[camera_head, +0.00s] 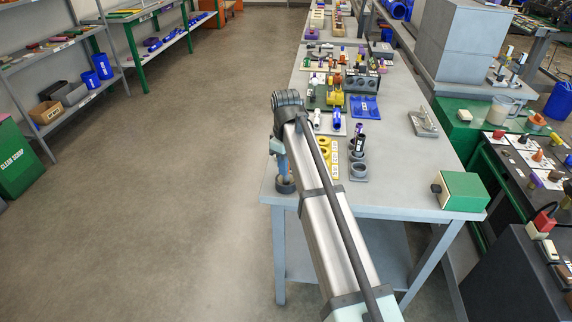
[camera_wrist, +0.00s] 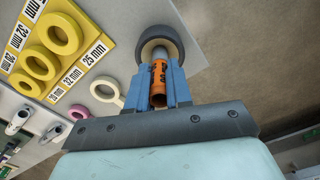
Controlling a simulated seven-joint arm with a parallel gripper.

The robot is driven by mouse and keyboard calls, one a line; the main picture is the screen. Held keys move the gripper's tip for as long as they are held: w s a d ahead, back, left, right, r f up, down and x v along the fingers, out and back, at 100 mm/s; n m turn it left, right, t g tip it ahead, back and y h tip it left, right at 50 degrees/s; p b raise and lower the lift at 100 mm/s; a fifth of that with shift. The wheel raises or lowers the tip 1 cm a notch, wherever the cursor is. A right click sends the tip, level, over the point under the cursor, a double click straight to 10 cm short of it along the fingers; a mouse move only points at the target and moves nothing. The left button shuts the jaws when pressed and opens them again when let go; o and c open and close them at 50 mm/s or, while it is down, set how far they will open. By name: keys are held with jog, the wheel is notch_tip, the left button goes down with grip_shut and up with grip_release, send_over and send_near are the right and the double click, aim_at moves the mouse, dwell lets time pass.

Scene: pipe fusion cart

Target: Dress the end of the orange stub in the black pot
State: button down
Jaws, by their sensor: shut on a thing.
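My gripper (camera_wrist: 160,88) has blue fingers and is shut on the orange stub (camera_wrist: 158,78), which has dark printing on its side. One open end of the stub faces the wrist camera. Its other end points down at the black pot (camera_wrist: 177,38), a round dark pot with a pale inside. In the wrist view this far end lies within the pot's mouth; I cannot tell how deep it is or whether it touches. In the head view the pot (camera_head: 286,187) stands at the table's near left corner, right below my gripper (camera_head: 284,168), partly hidden by my arm.
A yellow size board (camera_wrist: 62,50) with yellow rings lies left of the pot in the wrist view. A pale ring (camera_wrist: 104,90) and a pink ring (camera_wrist: 79,112) lie nearby. Grey pots (camera_head: 359,170) and a green box (camera_head: 462,192) stand further right. The floor drops away left of the table.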

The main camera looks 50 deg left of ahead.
jog(key=n, duration=0.2)
jog(key=shift+n, duration=0.4)
jog(key=m, duration=0.6)
jog(key=shift+f+m, duration=0.1)
jog(key=shift+m, duration=0.3)
jog(key=shift+r, duration=3.05)
jog(key=shift+d, duration=0.1)
